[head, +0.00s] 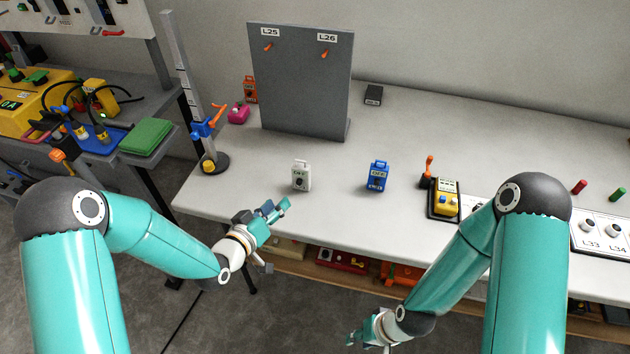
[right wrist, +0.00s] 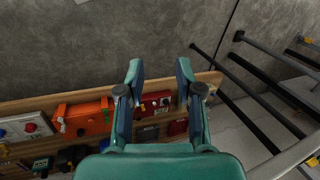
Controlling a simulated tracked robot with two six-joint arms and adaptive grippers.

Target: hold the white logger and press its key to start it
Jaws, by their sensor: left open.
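The white logger (head: 301,177) stands upright on the grey table, with a handle on top, a small display and a dark round key on its front. My left gripper (head: 277,207) is open and empty just in front of the logger and to its left, apart from it. My right gripper (head: 358,338) is low in front of the table, away from the logger. In the right wrist view my right gripper (right wrist: 158,75) has its fingers apart with nothing held between them.
A similar blue device (head: 377,177) stands right of the white logger. A grey panel (head: 300,85) rises behind them. A yellow device (head: 446,203) sits further right, a height stand (head: 208,160) to the left. A shelf with several devices (head: 345,260) lies under the table.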

